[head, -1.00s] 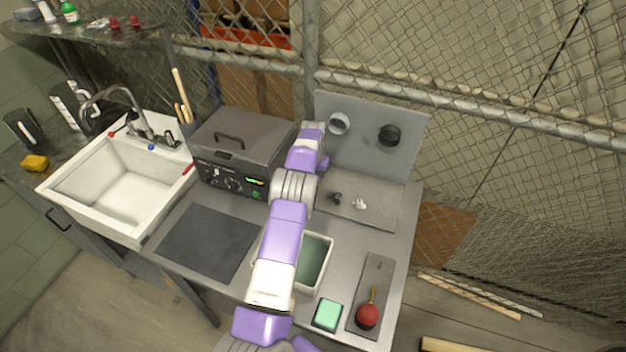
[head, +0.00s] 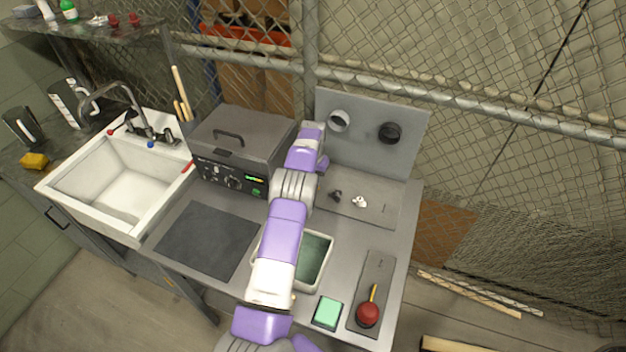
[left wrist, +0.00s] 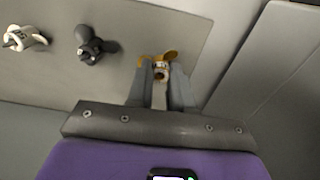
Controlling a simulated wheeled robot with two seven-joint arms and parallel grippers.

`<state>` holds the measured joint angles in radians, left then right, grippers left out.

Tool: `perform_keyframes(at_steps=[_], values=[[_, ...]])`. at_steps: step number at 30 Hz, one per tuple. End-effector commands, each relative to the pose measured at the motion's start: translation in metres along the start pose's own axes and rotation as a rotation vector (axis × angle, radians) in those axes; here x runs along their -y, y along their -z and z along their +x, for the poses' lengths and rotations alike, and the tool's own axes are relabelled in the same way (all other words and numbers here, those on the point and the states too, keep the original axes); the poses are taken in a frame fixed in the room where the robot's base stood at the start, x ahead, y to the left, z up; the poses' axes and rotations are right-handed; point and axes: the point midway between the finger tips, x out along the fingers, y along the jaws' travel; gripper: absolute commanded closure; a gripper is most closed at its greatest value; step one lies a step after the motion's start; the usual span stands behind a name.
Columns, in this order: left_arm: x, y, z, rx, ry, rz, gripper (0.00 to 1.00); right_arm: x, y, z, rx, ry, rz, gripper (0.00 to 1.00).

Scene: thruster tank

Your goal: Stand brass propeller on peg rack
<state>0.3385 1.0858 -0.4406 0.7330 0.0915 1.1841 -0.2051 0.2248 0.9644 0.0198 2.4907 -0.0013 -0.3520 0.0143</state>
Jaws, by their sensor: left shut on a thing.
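The brass propeller (left wrist: 168,57) is between the fingertips of my left gripper (left wrist: 161,76), which is shut on it, in the left wrist view. It is over or on the flat grey peg rack (left wrist: 130,22); I cannot tell if it touches the rack or sits on a peg. A dark propeller (left wrist: 95,45) and a white propeller (left wrist: 25,38) stand on the rack beside it. In the head view the rack (head: 382,213) shows with the dark propeller (head: 335,196) and white propeller (head: 360,202); my arm hides the brass propeller and fingertips. My right gripper is not in view.
An upright panel with two rings (head: 365,150) rises behind the rack. A white-rimmed tray (head: 325,262), green block (head: 327,313) and red-based tool (head: 368,314) lie nearer. The dark mat (head: 208,240) is bare.

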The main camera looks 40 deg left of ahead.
Motion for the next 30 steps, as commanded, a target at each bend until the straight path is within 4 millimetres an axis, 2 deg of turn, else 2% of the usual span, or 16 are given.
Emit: perform_keyframes(at_steps=[30], values=[[0.000, 0.000, 0.013, -0.001, 0.000, 0.000, 1.00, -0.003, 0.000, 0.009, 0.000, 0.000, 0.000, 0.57]])
